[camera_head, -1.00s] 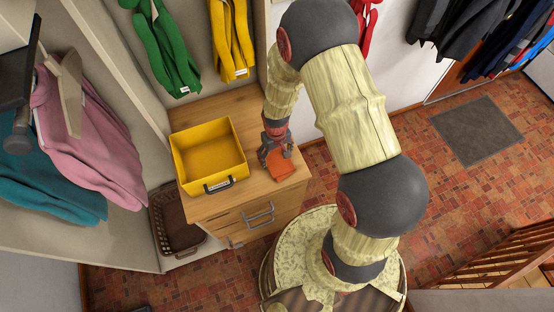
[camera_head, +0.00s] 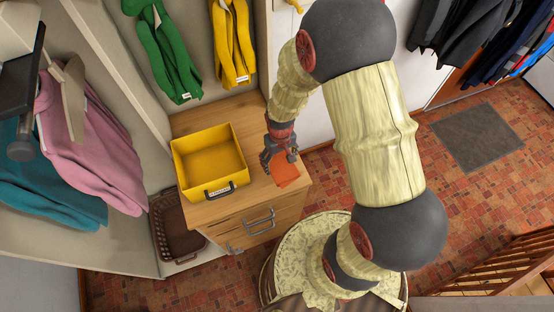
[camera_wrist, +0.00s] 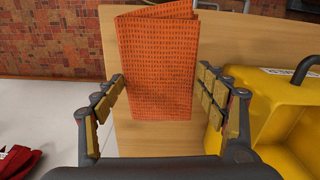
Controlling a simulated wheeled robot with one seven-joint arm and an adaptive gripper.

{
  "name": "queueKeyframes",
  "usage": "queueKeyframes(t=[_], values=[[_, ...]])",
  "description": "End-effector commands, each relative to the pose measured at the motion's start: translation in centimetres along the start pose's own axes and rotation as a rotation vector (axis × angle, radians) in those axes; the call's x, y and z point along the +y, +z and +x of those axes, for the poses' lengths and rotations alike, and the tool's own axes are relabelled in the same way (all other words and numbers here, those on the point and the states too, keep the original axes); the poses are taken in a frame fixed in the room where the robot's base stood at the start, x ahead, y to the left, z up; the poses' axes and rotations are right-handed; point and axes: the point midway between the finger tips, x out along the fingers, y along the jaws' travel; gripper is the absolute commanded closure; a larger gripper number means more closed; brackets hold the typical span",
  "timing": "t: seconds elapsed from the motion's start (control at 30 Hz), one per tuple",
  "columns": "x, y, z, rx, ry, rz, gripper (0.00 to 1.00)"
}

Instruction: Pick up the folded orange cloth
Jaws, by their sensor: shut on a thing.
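The folded orange cloth (camera_head: 286,174) shows at my gripper (camera_head: 280,158), over the front right part of the wooden cabinet top. In the wrist view the cloth (camera_wrist: 157,60) has a waffle-like weave and a fold along one side. My gripper (camera_wrist: 161,78) is shut on the cloth, with one padded finger at its left edge and one at its right edge. The lower end of the cloth is between the fingers. How far the cloth is above the wood is hard to tell.
An open yellow box (camera_head: 209,160) with a dark handle stands left of my gripper on the cabinet (camera_head: 190,122). A brown basket (camera_head: 174,228) is lower left. Green (camera_head: 163,55) and yellow (camera_head: 232,45) garments hang behind. Bare wood lies between box and gripper.

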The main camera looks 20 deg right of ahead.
Motion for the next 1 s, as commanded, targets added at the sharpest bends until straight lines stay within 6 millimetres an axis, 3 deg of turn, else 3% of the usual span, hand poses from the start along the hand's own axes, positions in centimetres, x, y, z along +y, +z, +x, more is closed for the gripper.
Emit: queueKeyframes(t=[0.13,0.3,0.5,0.7,1.0], values=[[-0.2,2.5,-3.4,0.007,0.001,0.000,0.53],[-0.5,6.3,-4.9,0.005,0.000,0.000,0.53],[-0.7,9.5,-6.2,0.004,0.000,0.000,0.53],[-0.9,11.1,-6.8,0.002,0.000,0.000,0.53],[-0.9,11.2,-7.0,0.002,0.000,0.001,0.53]])
